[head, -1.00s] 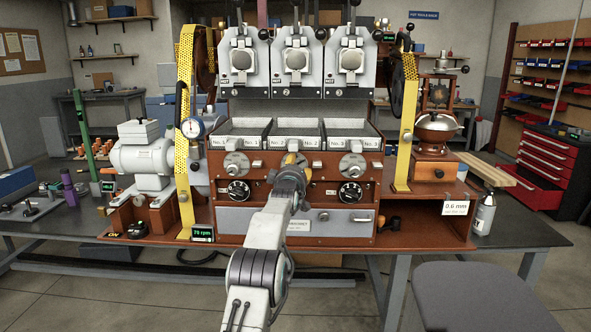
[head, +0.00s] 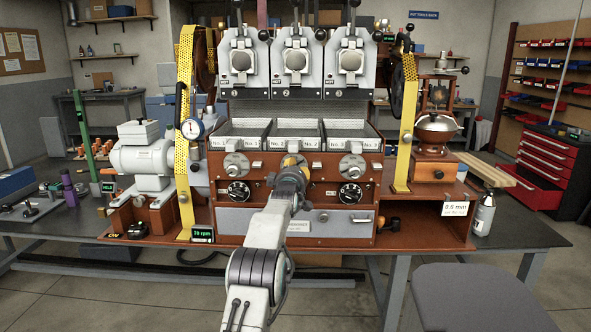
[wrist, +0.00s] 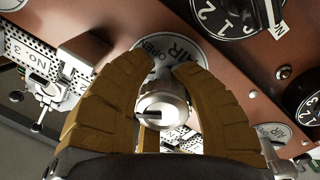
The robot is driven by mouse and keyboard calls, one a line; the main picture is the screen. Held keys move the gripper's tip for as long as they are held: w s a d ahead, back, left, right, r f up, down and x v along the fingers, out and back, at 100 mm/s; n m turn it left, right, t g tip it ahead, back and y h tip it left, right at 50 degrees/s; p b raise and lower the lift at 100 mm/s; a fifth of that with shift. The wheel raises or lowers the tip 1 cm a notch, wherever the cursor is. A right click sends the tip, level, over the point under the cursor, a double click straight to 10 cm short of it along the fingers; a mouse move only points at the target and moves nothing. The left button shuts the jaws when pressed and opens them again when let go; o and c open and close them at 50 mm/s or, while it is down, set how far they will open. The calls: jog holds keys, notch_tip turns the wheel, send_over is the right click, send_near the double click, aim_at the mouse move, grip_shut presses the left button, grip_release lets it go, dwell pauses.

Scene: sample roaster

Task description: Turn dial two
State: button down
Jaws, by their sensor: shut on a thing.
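My gripper (head: 291,164) is at the middle of the brown front panel, and its arm covers the middle station's lower dial place. In the wrist view my gripper's tan fingers (wrist: 160,72) are closed around a silver knob (wrist: 163,108) with a slotted face. Behind the knob is a round plate (wrist: 158,48) with the words AIR and OPEN. A black numbered dial (wrist: 222,14) shows at the top of the wrist view, clear of the fingers. In the head view the left black dial (head: 238,192) and the right black dial (head: 350,194) are untouched.
Left and right silver knobs (head: 236,164) (head: 352,167) stick out beside my gripper. Labelled trays (head: 240,142) sit just above. Yellow perforated guards (head: 184,130) flank the machine. A grey drawer (head: 345,222) is below. A stool seat (head: 480,295) stands at front right.

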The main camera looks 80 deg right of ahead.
jog(key=n, duration=0.3)
jog(key=shift+w+r+n, duration=0.1)
jog(key=shift+n, duration=1.5)
jog(key=c, duration=1)
grip_release()
jog(key=shift+c, duration=0.2)
jog(key=shift+a+r, duration=0.1)
jog(key=shift+a, duration=0.1)
jog(key=a, duration=1.1)
jog(key=shift+a+f, duration=0.3)
jog(key=shift+f, duration=0.15)
